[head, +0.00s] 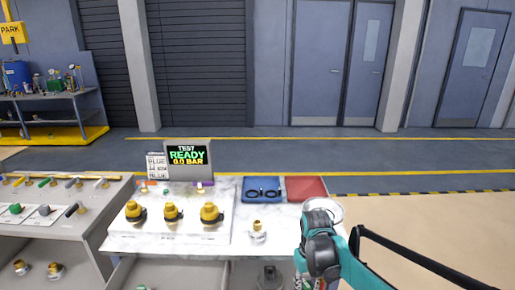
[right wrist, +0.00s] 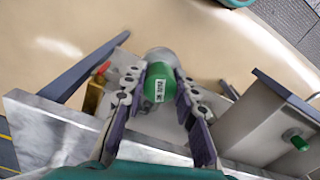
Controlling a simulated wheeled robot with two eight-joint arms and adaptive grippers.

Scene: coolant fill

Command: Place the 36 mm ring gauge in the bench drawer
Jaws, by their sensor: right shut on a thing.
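My right gripper (head: 322,250) is at the right end of the white bench top (head: 170,243) in the head view. In the right wrist view its fingers (right wrist: 160,85) are closed around a green cylinder (right wrist: 158,92) with a white label and a grey end. The label is too small to read, so I cannot tell whether this is the 36 mm ring gauge. A pale round rim (head: 332,206) shows just behind the gripper. Two dark rings lie in a blue tray (head: 249,183) at the back of the bench. I cannot make out the bench drawer. My left gripper is not in view.
A red tray (head: 307,188) next to the blue one looks empty. Several brass-coloured fittings (head: 172,212) stand on the bench, with one more (head: 258,228) near its front. A display (head: 188,155) reads READY 0.0 BAR. Open floor (head: 440,225) lies to the right.

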